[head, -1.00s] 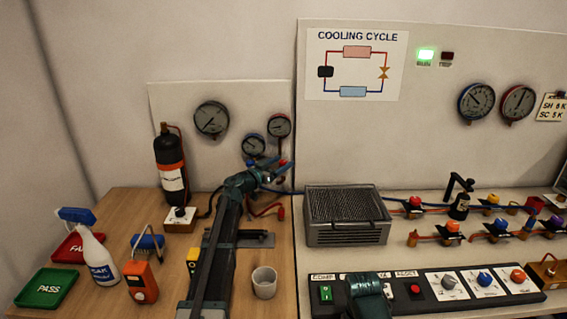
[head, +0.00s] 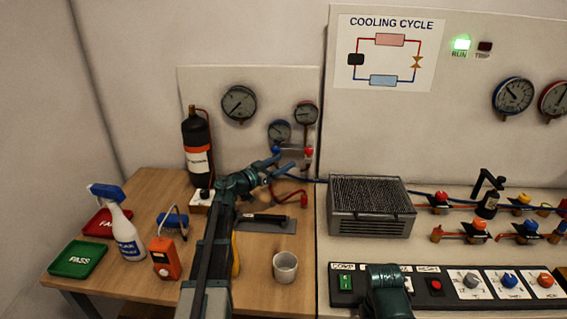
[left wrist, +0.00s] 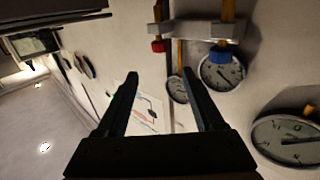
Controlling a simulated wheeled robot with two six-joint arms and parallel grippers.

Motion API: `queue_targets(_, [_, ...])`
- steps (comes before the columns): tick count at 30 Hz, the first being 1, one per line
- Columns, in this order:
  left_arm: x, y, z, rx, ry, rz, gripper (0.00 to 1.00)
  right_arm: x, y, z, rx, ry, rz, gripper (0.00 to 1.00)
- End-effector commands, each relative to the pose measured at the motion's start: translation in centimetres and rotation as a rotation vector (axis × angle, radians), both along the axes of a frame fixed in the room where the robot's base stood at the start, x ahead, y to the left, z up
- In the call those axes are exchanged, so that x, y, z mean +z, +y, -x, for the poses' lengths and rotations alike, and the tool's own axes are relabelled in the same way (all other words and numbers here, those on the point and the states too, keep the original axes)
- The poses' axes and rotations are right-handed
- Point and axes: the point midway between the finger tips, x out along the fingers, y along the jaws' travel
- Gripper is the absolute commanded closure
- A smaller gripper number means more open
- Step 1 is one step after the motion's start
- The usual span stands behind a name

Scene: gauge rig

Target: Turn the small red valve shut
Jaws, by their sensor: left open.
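The small red valve (head: 309,152) is a red knob at the right end of a grey manifold (head: 292,153) below two small gauges. A blue knob (head: 276,150) sits at its left end. My left gripper (head: 285,165) is open and empty, just below and in front of the manifold. In the left wrist view the red valve (left wrist: 158,46) lies beyond the gap between the open jaws (left wrist: 160,74), apart from them. The blue knob (left wrist: 221,56) is to its right there. My right gripper's jaws are not visible.
A grey finned box (head: 371,208) stands right of the manifold. A black bottle (head: 197,150) stands at the left. Hoses hang below the manifold.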

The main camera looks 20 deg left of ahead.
Motion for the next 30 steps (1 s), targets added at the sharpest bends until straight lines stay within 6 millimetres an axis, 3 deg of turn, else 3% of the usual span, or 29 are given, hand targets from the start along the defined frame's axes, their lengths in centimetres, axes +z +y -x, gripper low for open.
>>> queue_targets(7, [0.0,-0.8,-0.5,0.032,0.000,0.000,0.31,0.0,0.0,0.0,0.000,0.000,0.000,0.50])
queue_targets(17, [0.0,-5.4,-2.8,0.332,0.000,0.000,0.31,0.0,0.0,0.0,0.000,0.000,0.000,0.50])
queue_targets(22, [0.0,-7.3,-2.5,0.508,0.000,0.000,0.31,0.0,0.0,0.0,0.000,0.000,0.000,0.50])
queue_targets(30, [0.0,-8.0,-1.8,0.624,0.000,0.000,0.31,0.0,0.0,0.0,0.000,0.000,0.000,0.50])
